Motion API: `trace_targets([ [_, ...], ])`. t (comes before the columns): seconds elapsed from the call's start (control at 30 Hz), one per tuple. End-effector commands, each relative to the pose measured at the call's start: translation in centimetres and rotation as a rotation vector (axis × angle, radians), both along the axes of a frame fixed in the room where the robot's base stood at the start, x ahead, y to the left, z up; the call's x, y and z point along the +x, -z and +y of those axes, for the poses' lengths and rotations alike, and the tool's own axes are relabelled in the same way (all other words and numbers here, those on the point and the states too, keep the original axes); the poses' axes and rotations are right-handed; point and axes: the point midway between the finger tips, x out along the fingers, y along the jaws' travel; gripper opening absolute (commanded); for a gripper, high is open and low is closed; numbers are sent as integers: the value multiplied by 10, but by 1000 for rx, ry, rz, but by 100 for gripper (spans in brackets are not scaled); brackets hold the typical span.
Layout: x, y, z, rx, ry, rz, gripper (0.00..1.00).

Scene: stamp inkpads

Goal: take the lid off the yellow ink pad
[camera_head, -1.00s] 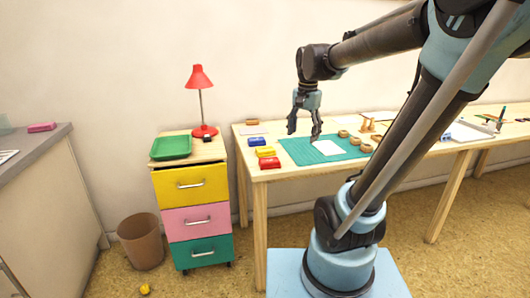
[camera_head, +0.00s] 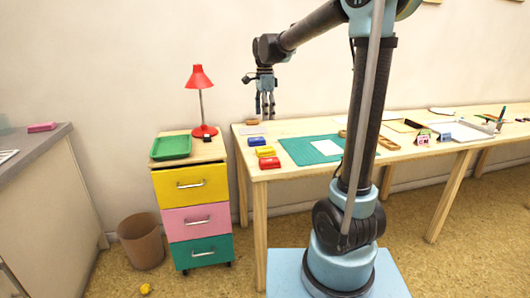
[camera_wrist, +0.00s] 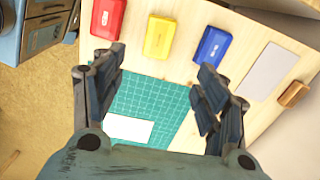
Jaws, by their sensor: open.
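The yellow ink pad (camera_head: 265,151) lies on the left end of the wooden table, between the blue ink pad (camera_head: 257,141) and the red ink pad (camera_head: 269,163). In the wrist view the yellow pad (camera_wrist: 159,37) looks closed, with a small label on its top. My gripper (camera_head: 265,112) hangs above the back left of the table, pointing down. In the wrist view my gripper (camera_wrist: 160,75) is open and empty, with its fingers spread apart. The yellow pad shows beyond and between the fingertips, and nothing touches it.
A green cutting mat (camera_head: 300,150) with a white paper (camera_head: 326,147) lies right of the pads. A grey-white sheet (camera_wrist: 268,72) and a small wooden block (camera_wrist: 294,94) lie beyond the blue pad. A drawer cabinet (camera_head: 190,185) stands left of the table.

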Motion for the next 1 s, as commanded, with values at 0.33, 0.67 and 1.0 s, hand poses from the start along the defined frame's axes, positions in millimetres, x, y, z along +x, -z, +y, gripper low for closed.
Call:
trace_targets([
  [0.33,0,61,0,0,-1,0,67],
  [0.67,0,96,-1,0,-1,0,67],
  [1.0,0,128,-3,0,-1,0,67],
])
